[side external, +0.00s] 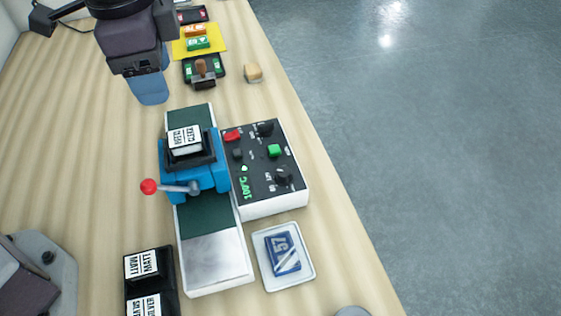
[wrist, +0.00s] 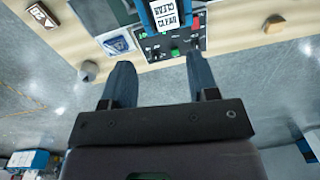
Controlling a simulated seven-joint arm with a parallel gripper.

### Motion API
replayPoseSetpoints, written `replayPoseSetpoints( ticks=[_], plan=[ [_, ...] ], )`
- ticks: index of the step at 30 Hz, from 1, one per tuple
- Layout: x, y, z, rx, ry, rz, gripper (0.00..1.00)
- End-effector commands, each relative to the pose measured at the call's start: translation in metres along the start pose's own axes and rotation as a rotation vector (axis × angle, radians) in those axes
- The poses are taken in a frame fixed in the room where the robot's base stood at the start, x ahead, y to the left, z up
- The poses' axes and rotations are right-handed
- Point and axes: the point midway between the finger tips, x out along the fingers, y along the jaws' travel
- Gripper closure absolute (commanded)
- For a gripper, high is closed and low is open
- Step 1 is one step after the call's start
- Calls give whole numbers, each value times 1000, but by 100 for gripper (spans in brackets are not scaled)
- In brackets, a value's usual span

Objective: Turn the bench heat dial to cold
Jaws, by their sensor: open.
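The control box (side external: 275,208) has a black top panel and white sides and stands right of the blue laminator (side external: 222,172). Its panel carries two larger black dials, one at the far end (side external: 265,128) and one nearer the front (side external: 283,177), a red switch (side external: 232,135), a green button (side external: 274,151) and a green readout that looks like 100°C (side external: 244,184). The dial labels are too small to read, so I cannot tell which sets heat. My gripper (side external: 150,88) hangs at the upper left, apart from the box. In the wrist view its blue fingers are spread and empty (wrist: 160,65).
A lever with a red knob (side external: 149,186) sticks out left of the laminator. A clear tray with a blue card (side external: 283,252) lies in front of the box. A stamp (side external: 202,72) and wooden block (side external: 253,72) sit behind.

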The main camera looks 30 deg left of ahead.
Motion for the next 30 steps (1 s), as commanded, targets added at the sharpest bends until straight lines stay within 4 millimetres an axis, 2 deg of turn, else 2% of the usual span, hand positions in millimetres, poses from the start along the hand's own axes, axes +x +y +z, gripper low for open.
replayPoseSetpoints(
  ticks=[1, 3, 9, 12, 15, 18, 23, 26, 30],
  plan=[
    [16, 7, -22, 107, -22, 21, 46],
    [34, 16, -49, 255, -39, 42, 46],
    [81, 41, -111, 657, -50, 98, 46],
    [95, 48, -137, 856, -32, 107, 46],
    [89, 42, -154, 1009, -2, 85, 46],
    [78, 36, -162, 1122, 15, 60, 46],
    [79, 36, -159, 1220, 6, 66, 46],
    [87, 36, -158, 1230, 6, 66, 46],
    [109, 38, -157, 1228, 4, 68, 46]
  ],
)
